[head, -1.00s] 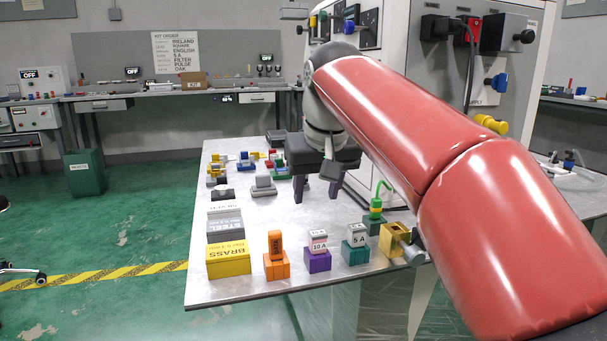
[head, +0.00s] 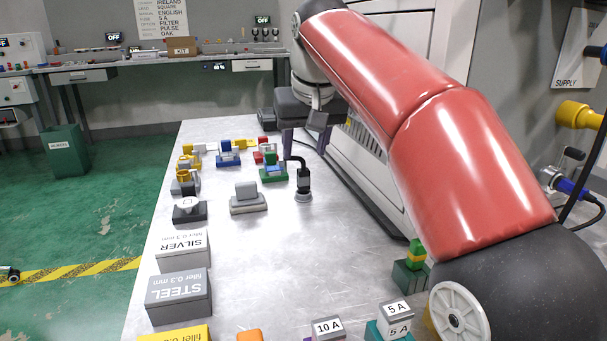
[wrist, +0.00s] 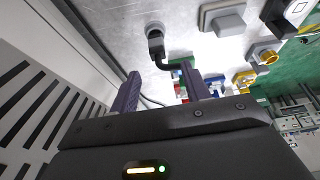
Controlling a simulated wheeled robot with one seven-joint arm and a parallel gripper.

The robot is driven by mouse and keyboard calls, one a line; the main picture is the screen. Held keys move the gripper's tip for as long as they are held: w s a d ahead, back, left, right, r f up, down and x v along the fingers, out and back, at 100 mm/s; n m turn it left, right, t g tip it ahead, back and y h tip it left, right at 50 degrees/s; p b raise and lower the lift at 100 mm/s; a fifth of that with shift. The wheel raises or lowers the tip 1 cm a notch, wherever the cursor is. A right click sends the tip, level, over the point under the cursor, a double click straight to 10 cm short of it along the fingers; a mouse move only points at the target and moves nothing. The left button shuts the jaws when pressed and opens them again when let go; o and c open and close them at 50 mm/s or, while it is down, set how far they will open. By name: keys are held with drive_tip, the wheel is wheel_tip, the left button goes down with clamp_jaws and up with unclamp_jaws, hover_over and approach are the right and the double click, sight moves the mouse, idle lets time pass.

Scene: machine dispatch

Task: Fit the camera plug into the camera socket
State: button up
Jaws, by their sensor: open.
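A black plug (head: 303,180) with a bent black cable stands upright on a round grey base (head: 303,197) on the metal table, right of a grey block. No label shows, so I cannot tell for sure that it is the camera plug. The plug also shows in the wrist view (wrist: 155,44), beyond my fingertips and not between them. My gripper (head: 305,140) is open, with its purple fingers apart and empty, above the table behind the plug. In the wrist view my gripper (wrist: 160,82) has the cable crossing near its right finger. I cannot identify the camera socket.
A grey block (head: 248,198) stands left of the plug, with several coloured fixtures behind. Labelled filler boxes (head: 178,295) line the left front. A green plug (head: 416,252) sits in a dark green block at right. The machine's vented side (wrist: 45,110) is close to my gripper.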

sight(304, 170)
drive_tip(key=x, duration=0.2)
drive_tip(key=b+x, duration=0.1)
drive_tip(key=x, duration=0.4)
drive_tip(key=shift+s+d+f+b, duration=0.15)
drive_tip(key=shift+s+b, duration=0.15)
drive_tip(key=shift+b, duration=0.05)
drive_tip(key=shift+c, duration=0.5)
clamp_jaws()
